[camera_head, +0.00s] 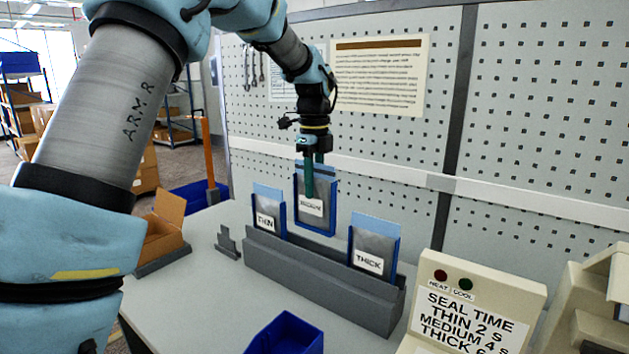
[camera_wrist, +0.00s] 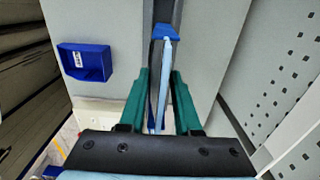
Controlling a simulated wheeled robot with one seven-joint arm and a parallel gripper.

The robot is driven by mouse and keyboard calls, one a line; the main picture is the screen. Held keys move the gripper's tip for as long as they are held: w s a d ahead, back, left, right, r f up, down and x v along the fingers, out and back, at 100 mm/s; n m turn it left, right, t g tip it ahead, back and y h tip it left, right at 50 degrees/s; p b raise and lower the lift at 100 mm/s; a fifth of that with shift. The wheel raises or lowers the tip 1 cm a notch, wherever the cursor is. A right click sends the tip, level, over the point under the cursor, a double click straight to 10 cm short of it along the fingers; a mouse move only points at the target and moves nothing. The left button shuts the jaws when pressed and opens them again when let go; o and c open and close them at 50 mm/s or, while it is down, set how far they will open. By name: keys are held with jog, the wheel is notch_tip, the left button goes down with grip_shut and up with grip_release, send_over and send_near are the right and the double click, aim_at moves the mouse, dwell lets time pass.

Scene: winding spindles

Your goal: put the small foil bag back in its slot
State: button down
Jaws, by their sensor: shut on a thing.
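A grey foil bag (camera_head: 325,186) with a pale top and a white label sits in a blue frame. The label's print is too small to read surely. My gripper (camera_head: 308,194) points down and is shut on it from above. It hangs upright over the middle of a grey rack (camera_head: 318,290), its lower edge seemingly just above the rack. In the wrist view the bag (camera_wrist: 163,75) shows edge-on between the teal fingers (camera_wrist: 160,82). Bags labelled THIN (camera_head: 266,207) and THICK (camera_head: 372,250) stand in the rack's left and right places. The middle slot's opening is hidden.
A sealer box (camera_head: 475,310) with a printed time list stands at the front right. A blue bin (camera_head: 287,335) is at the front edge, and an open carton (camera_head: 163,228) at the left. A pegboard wall (camera_head: 530,110) rises behind the rack.

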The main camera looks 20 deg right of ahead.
aim_at(314, 218)
jog(key=shift+f+b, duration=0.8)
jog(key=shift+f, duration=1.15)
jog(key=shift+p, duration=0.75)
jog(key=shift+f+b, duration=1.2)
jog(key=shift+f, duration=1.3)
jog(key=c, duration=0.5)
grip_release()
notch_tip(314, 218, up, 11)
jog(key=shift+f+b, duration=0.15)
jog(key=shift+b, duration=1.1)
